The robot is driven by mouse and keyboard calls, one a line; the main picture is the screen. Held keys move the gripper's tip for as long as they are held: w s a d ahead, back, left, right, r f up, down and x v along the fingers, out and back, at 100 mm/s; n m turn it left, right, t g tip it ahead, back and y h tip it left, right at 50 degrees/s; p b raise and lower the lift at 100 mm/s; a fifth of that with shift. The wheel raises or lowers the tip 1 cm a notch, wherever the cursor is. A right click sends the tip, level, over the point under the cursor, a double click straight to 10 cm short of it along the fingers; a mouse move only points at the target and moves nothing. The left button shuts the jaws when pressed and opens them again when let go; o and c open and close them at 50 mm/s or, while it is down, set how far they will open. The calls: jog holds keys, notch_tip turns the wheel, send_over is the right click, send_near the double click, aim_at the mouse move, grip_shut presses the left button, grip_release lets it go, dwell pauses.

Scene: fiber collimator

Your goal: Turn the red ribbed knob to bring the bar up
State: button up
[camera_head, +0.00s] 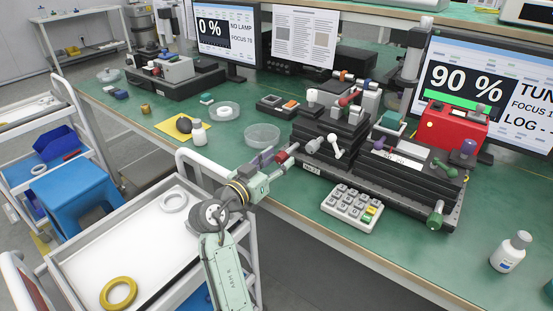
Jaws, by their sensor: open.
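A small red knob (281,157) shows at the left end of the dark stepped stage (330,138) on the bench. Its ribs are too small to make out. My gripper (270,161) is beside it, with its fingers open around or just left of the knob; I cannot tell if they touch it. Another red cylindrical part (348,99) sits higher on the stage. The right monitor (480,95) reads 90 % above a long green bar (450,99).
A keypad (351,206) lies in front of the stages, and a second dark stage (405,185) stands right of it. A clear dish (262,136) is behind my gripper. A white bottle (511,251) stands at right. A cart (140,250) with rings is below my arm.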

jog(key=shift+c, duration=0.2)
grip_shut()
dwell(0.4)
